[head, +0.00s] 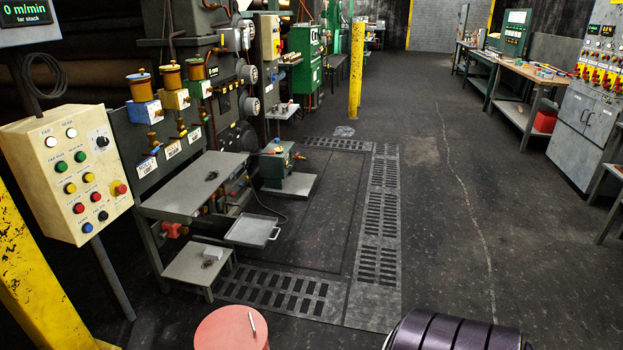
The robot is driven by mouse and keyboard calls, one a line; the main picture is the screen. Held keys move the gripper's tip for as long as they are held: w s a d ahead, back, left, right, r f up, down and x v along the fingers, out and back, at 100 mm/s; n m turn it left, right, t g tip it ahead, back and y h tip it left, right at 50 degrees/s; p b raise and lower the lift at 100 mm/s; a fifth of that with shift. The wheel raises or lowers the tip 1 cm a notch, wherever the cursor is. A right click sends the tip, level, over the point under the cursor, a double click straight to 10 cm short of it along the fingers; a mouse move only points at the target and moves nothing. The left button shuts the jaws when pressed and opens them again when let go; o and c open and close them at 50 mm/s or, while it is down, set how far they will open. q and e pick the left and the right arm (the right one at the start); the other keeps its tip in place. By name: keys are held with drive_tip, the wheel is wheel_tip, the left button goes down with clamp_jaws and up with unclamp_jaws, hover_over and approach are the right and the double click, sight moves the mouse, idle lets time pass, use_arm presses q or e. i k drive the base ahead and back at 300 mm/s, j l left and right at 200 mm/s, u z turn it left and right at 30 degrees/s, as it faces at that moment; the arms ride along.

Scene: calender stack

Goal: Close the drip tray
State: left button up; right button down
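The drip tray (250,231) is a shallow grey metal tray with a raised rim, low down at the foot of the machine on the left. It sticks out from under the machine toward the walkway, just right of the grey shelf (195,185). A small loop handle (275,234) is on its right end. Its inner end lies in shadow near the machine, so how far it reaches in is hidden. The tray looks empty. Neither of my grippers shows in the head view.
A low grey stool (197,267) with a small light block stands just in front of the tray. A red drum top (230,330) and a dark roll (455,332) are nearest. A beige button box (68,172) stands left. The dark floor (440,230) right of the grating is clear.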

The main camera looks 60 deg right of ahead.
sight(254, 231)
drive_tip(key=z, duration=1.55)
drive_tip(key=u, duration=0.2)
drive_tip(key=i+l+u, duration=0.3)
drive_tip(key=u, duration=0.2)
drive_tip(key=i+l+u, duration=0.3)
drive_tip(key=u, duration=0.15)
drive_tip(key=i+l, duration=0.2)
drive_tip(key=l, duration=0.15)
drive_tip(key=i+l+u, duration=0.15)
drive_tip(key=l, duration=0.25)
drive_tip(key=i+l, duration=0.15)
drive_tip(key=l, duration=0.25)
drive_tip(key=i+l+u, duration=0.1)
drive_tip(key=l, duration=0.25)
drive_tip(key=i+l+u, duration=0.1)
drive_tip(key=l, duration=0.35)
drive_tip(key=i+l, duration=0.25)
drive_tip(key=l, duration=0.15)
drive_tip(key=u, duration=0.05)
